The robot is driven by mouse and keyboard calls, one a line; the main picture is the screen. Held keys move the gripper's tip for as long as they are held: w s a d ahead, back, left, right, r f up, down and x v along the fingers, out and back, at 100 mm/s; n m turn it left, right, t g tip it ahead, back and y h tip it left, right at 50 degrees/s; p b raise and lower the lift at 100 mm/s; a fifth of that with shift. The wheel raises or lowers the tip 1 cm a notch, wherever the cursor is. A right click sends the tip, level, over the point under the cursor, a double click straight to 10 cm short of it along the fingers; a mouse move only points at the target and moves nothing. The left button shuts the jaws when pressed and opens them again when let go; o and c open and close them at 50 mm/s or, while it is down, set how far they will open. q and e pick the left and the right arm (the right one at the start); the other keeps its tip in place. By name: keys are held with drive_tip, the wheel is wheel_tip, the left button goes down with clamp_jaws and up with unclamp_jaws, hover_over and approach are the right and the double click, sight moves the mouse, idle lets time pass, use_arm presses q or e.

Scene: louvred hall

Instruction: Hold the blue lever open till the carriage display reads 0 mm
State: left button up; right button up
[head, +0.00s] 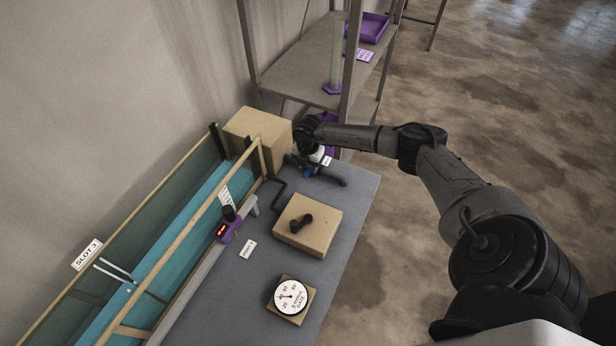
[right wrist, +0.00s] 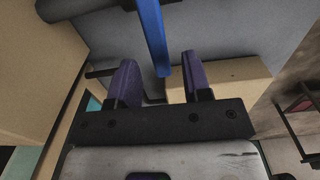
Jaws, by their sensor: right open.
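The blue lever (right wrist: 152,35) reaches down between the two purple-padded fingers of my open right gripper (right wrist: 160,66) in the right wrist view. A gap shows on each side of it. In the head view my right gripper (head: 316,156) is at the far end of the bench, and a small part of the blue lever (head: 307,172) shows beside it. The purple carriage (head: 229,229) sits on the rail along the channel. Its display (head: 221,230) is lit red, but the digits are too small to read. My left gripper is out of view.
A tan block (head: 258,136) stands behind the channel's far end. A box with a black handle (head: 309,239) and a round dial gauge (head: 291,296) stand on the grey bench (head: 338,272). A metal shelf (head: 297,68) with a purple tray (head: 374,28) stands beyond.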

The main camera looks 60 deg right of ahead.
sight(308, 170)
drive_tip(key=shift+f+b, duration=0.7)
drive_tip(key=shift+f, duration=0.95)
clamp_jaws()
idle(0.5)
